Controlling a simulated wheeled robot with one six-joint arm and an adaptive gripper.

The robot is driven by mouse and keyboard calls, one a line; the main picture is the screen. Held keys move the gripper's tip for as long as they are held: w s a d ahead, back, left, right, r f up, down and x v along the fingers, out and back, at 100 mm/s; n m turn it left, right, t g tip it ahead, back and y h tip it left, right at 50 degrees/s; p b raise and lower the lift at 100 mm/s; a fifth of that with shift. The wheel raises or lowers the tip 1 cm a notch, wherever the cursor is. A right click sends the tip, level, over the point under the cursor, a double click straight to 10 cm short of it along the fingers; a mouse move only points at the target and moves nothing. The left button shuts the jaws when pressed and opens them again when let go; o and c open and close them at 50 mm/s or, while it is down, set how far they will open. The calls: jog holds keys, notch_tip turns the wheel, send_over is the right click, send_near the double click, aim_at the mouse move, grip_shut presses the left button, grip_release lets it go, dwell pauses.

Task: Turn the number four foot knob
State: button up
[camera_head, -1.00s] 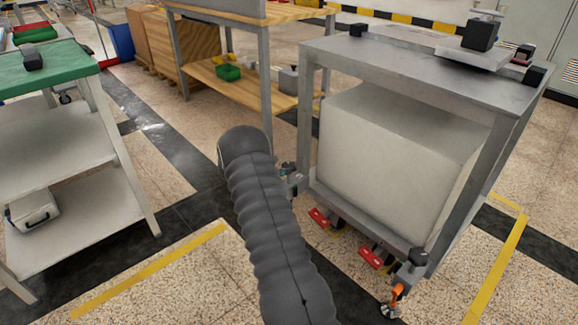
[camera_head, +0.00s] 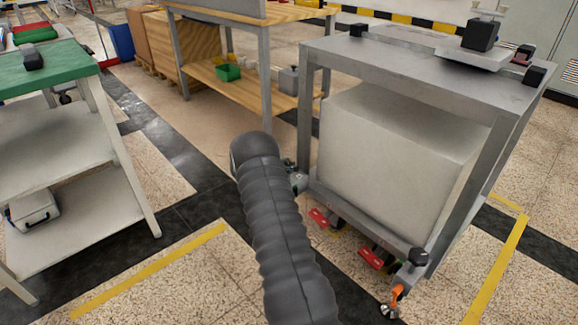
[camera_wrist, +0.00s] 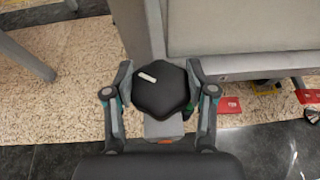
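A black, rounded six-sided knob (camera_wrist: 161,92) with a white mark on its top sits at the foot of the grey frame (camera_head: 400,72). In the wrist view it lies between the two fingers of my gripper (camera_wrist: 160,86), whose pads appear to touch its left and right sides. A grey bracket shows just below the knob, with a bit of orange at its edge. In the head view my gripper (camera_head: 297,178) is mostly hidden behind my dark ribbed arm, at the frame's near left corner. I see no number on the knob.
Another black foot knob (camera_head: 418,257) stands at the frame's front right corner, beside an orange part. Red pedals (camera_head: 372,258) lie low along the frame's front. A pale block (camera_head: 390,160) fills the frame. A green-topped cart (camera_head: 45,70) stands left; open floor lies between.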

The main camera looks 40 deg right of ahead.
jog(key=shift+f+m+g+b, duration=0.15)
jog(key=shift+m+g+b, duration=0.55)
jog(key=shift+g+b, duration=0.1)
jog(key=shift+m+g, duration=0.4)
jog(key=shift+g, duration=0.1)
jog(key=shift+r, duration=0.2)
jog(key=o, duration=1.2)
jog(key=shift+c, duration=0.2)
jog(key=shift+a, duration=0.1)
jog(key=v, duration=1.1)
jog(key=shift+a+r, duration=0.3)
jog(key=shift+w, duration=0.1)
